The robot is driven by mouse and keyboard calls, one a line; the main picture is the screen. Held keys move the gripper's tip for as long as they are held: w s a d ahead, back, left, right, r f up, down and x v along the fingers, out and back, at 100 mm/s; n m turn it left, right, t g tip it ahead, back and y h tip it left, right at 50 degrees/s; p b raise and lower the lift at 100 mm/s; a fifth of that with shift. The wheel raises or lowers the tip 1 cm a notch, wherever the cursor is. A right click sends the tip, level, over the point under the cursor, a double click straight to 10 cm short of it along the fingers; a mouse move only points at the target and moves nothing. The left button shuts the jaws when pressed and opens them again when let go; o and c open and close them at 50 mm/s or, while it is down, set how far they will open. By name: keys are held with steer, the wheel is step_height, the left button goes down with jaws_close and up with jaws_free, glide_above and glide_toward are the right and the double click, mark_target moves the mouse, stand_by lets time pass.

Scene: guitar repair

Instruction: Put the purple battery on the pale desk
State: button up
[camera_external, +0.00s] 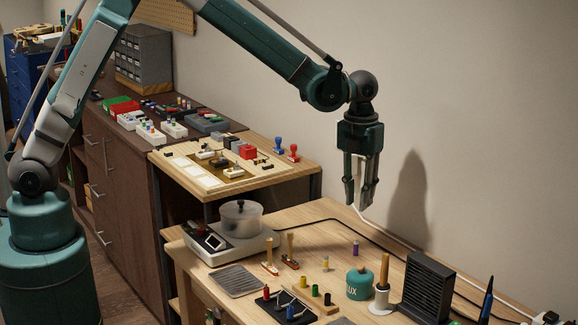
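A small purple cylinder (355,248), which looks like the purple battery, stands upright on the pale desk (312,222), toward its back. My gripper (359,202) hangs above it with its fingers pointing down. The fingers are apart and nothing shows between them. A clear gap separates the fingertips from the purple cylinder in the picture. Small coloured cylinders (181,102) also stand on the dark cabinet (125,185); they are too small to tell whether another purple battery is among them.
A yellow cylinder (326,263), a teal canister (360,284) and a dark finned block (427,288) stand near the purple cylinder. A black cable runs along the back by the wall.

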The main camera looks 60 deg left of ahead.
stand_by(0.5)
steer(key=s+a+r+n+t, duration=0.3)
steer(key=s+a+r+n, duration=1.25)
steer(key=a+r, duration=0.3)
steer(key=s+a+n+t, duration=0.1)
steer(key=s+a+n, duration=0.2)
steer(key=s+n, duration=0.2)
steer(key=s+a+r+n+t, duration=0.1)
steer(key=s+a+n, duration=0.3)
steer(key=s, duration=0.6)
steer(key=s+a+n+t, duration=0.2)
steer(key=s+a+n, duration=0.2)
steer(key=s+n, duration=0.3)
steer(key=shift+s+a+r, duration=0.15)
steer(key=shift+s+r, duration=0.1)
steer(key=shift+r, duration=0.05)
